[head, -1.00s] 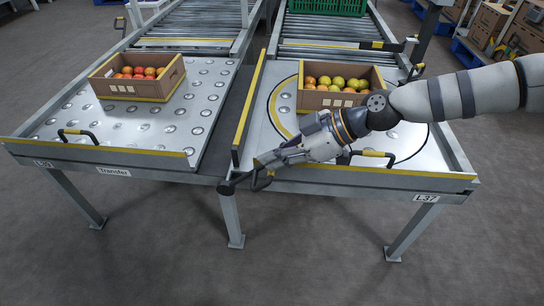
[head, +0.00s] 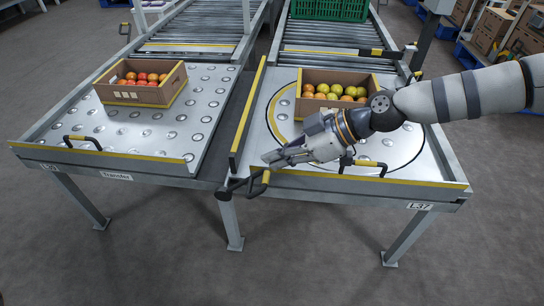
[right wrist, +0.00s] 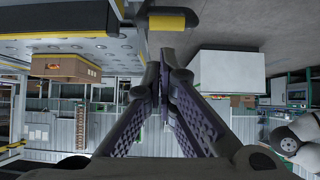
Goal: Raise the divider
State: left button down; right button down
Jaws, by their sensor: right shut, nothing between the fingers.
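The divider (head: 247,118), a narrow upright plate with a yellow top edge, stands between the two table tops in the head view. At its front end a black lever with a yellow grip (head: 257,184) sticks out past the front rail. My right gripper (head: 270,158) is shut and empty, a little above and behind the grip. In the right wrist view the closed fingertips (right wrist: 160,88) are apart from the yellow grip (right wrist: 172,20), which shows at the top. My left gripper is not in view.
A cardboard crate of red tomatoes (head: 141,92) stands on the left ball table (head: 200,110). A crate of greenish and orange tomatoes (head: 311,107) sits on the right table's round plate (head: 385,155), partly behind my arm. Yellow-gripped handles stand at both front rails.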

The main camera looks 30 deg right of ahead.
jog(key=s+d, duration=0.3)
jog(key=d, duration=0.2)
jog(key=shift+s+f, duration=0.15)
jog(key=shift+s, duration=0.1)
